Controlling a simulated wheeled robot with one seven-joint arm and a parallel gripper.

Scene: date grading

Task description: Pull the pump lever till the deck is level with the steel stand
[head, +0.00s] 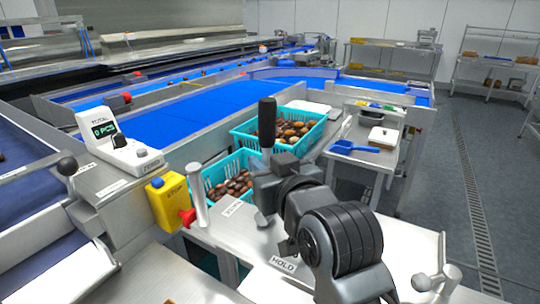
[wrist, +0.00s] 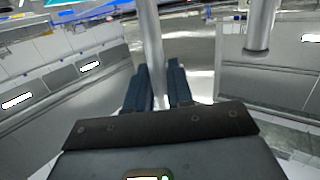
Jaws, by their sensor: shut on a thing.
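The pump lever shows in the head view as an upright black grip (head: 267,125) rising behind my gripper (head: 264,190). In the wrist view, my gripper (wrist: 160,85) has its two dark fingers either side of a bright steel rod (wrist: 151,40), shut on it; this appears to be the lever's shaft. The lever's foot is hidden by my wrist in the head view. A steel stand (head: 385,157) is right of the teal crates. I cannot clearly make out the deck or compare its height with the stand.
Two teal crates (head: 243,131) (head: 207,180) of dates stand beyond my gripper. A yellow stop box (head: 166,203) and a short steel post (head: 197,196) are to the left. A blue scoop (head: 353,147) lies on the stand. Open floor (head: 445,185) is at the right.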

